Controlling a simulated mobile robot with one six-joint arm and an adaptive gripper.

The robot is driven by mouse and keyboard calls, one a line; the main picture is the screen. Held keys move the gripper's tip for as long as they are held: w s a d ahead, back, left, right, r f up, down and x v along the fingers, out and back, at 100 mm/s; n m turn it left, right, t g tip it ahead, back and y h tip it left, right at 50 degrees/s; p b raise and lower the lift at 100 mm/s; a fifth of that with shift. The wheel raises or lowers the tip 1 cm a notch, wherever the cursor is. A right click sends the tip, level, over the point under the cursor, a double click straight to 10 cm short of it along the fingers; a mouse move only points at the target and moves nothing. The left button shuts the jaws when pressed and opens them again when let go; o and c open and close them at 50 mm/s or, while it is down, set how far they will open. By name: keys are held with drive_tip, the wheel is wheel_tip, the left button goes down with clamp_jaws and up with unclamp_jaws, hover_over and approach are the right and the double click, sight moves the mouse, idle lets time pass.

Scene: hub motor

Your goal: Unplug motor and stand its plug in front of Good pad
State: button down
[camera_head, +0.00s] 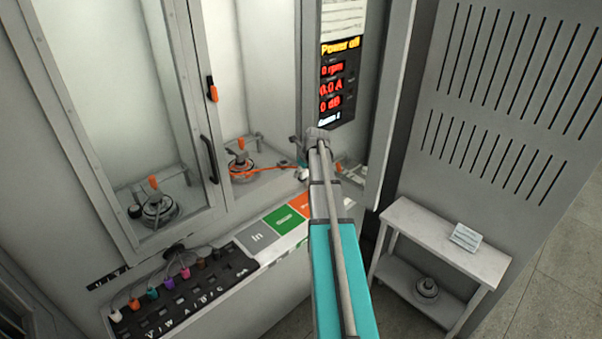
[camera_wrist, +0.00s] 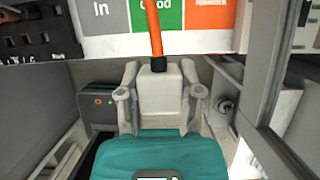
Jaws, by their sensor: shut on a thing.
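The hub motor (camera_head: 241,168) sits under an orange-handled clamp in the bay with the open door. Its orange cable (camera_head: 272,168) runs right toward my arm; in the wrist view the cable (camera_wrist: 153,28) rises from a black plug (camera_wrist: 158,65). My gripper (camera_wrist: 158,72) is shut on that plug. In the head view my arm mostly hides the gripper and plug. The green Good pad (camera_head: 286,219) lies between the grey In pad (camera_head: 256,237) and an orange pad (camera_head: 306,203). The Good pad (camera_wrist: 157,14) also shows beyond the plug in the wrist view.
The display (camera_head: 338,75) reads Power off, 0 rpm. Another motor (camera_head: 160,208) is behind the left glass door. A black rack (camera_head: 190,292) with several coloured plugs is left of the pads. A white side table (camera_head: 405,222) with a motor (camera_head: 428,288) on its lower shelf stands right.

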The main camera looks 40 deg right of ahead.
drive_tip(key=shift+f+b, duration=12.2)
drive_tip(key=shift+f, duration=0.35)
drive_tip(key=shift+f+b, duration=0.7)
drive_tip(key=shift+b, duration=0.05)
drive_tip(key=shift+f, duration=0.2)
drive_tip(key=shift+f+b, duration=0.35)
drive_tip(key=shift+b, duration=0.15)
drive_tip(key=shift+f, duration=0.2)
drive_tip(key=shift+c, duration=0.9)
unclamp_jaws()
drive_tip(key=shift+s, duration=0.15)
